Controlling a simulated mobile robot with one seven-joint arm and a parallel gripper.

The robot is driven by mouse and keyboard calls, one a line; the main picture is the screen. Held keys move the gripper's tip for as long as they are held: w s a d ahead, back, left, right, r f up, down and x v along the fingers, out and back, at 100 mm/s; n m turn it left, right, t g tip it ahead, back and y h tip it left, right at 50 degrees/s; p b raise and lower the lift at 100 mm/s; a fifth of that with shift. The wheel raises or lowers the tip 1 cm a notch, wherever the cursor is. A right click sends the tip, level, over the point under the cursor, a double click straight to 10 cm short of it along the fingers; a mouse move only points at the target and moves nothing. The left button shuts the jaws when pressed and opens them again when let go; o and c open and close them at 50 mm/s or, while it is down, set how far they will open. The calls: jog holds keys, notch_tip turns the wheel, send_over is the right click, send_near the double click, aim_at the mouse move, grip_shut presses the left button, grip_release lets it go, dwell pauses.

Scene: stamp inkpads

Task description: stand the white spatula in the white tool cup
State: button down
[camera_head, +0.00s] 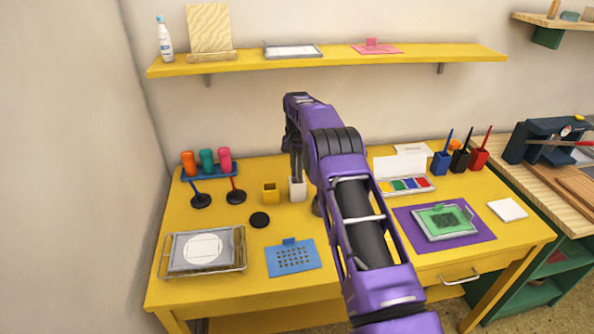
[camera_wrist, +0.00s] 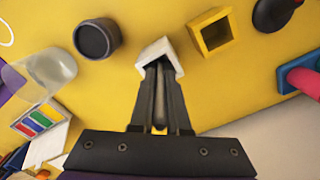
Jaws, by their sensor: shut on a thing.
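The white tool cup (camera_head: 298,190) stands on the yellow table, directly below my gripper (camera_head: 296,172). In the wrist view the white cup (camera_wrist: 153,50) sits just beyond my fingertips (camera_wrist: 161,72), its near side overlapped by them. My gripper is shut on a narrow, shaded strip, the white spatula (camera_wrist: 160,92), which runs between the fingers toward the cup. In the head view my arm hides the spatula.
A yellow square cup (camera_head: 270,194) stands close on the left of the white cup, also seen in the wrist view (camera_wrist: 214,32). Stamps on a blue rack (camera_head: 208,171) stand further left. A paint set (camera_head: 405,185) is right of my arm.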

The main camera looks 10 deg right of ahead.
jog(key=c, duration=0.9)
grip_release()
notch_tip(320, 180, up, 12)
jog(key=shift+r+p, duration=0.1)
jog(key=shift+p, duration=0.6)
